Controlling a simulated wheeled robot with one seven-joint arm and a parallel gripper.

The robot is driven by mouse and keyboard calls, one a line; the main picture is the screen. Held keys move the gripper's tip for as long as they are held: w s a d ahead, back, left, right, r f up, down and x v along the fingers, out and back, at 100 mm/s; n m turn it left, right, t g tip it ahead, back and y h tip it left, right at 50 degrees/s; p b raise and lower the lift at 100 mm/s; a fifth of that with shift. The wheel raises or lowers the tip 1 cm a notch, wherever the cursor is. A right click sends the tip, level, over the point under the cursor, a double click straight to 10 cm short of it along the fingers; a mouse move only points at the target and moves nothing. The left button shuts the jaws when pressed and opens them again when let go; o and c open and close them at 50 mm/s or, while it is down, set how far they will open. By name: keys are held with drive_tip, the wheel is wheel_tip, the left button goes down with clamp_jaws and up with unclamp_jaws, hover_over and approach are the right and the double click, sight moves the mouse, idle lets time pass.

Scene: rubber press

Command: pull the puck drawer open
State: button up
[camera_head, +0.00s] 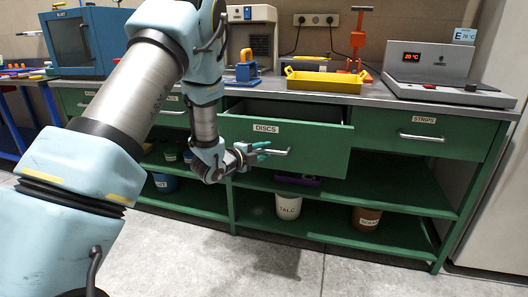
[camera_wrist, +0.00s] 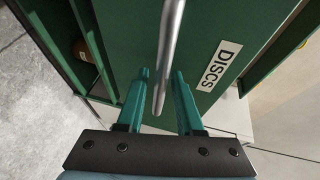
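The green drawer labelled DISCS (camera_head: 320,148) stands partly open from the bench, with its dark inside showing above the front. The drawer front also fills much of the wrist view (camera_wrist: 130,35). Its bar handle (camera_head: 282,153) is a pale metal rod, seen lengthwise in the wrist view (camera_wrist: 171,45). My gripper (camera_head: 264,150) is at the left end of the handle. In the wrist view my gripper's teal fingers (camera_wrist: 161,76) stand apart on either side of the bar, with small gaps showing. No pucks are visible in the drawer.
The STRIPS drawer (camera_head: 425,134) to the right is shut. A yellow tray (camera_head: 325,84) and a heated press (camera_head: 447,82) stand on the bench. The lower shelf holds a white TALC tub (camera_head: 288,206) and a brown tub (camera_head: 366,218). The floor in front is clear.

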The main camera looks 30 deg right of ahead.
drive_tip(key=shift+o, duration=0.7)
drive_tip(key=b+v, duration=0.1)
drive_tip(key=v, duration=0.9)
drive_tip(key=shift+s+a, duration=0.2)
drive_tip(key=shift+a, duration=0.15)
